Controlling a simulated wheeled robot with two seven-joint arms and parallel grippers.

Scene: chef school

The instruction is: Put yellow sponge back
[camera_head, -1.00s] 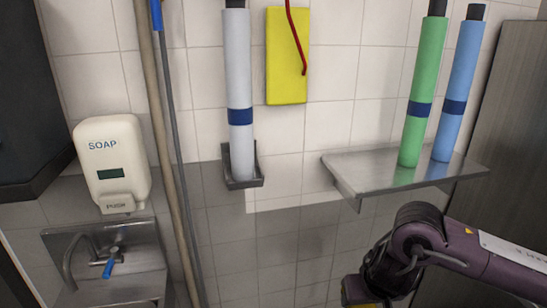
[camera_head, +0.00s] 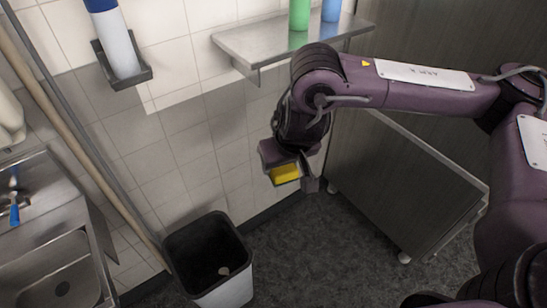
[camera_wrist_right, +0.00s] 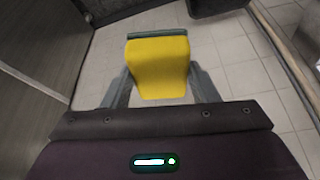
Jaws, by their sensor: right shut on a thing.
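The yellow sponge (camera_head: 286,173) is between the jaws of my right gripper (camera_head: 289,178), off the floor and in front of the tiled wall. In the right wrist view the sponge (camera_wrist_right: 157,66) lies between the two fingers of the right gripper (camera_wrist_right: 158,88), which is shut on it. In the head view the gripper is below the steel wall shelf (camera_head: 262,40) and apart from it. My left gripper is not in view.
A black-lined bin (camera_head: 228,290) stands on the floor below and left of the gripper. A steel sink (camera_head: 62,272) is at left, with long poles (camera_head: 90,150) beside it. A grey cabinet (camera_head: 390,185) stands at right. A white tube sits in a wall holder (camera_head: 122,76).

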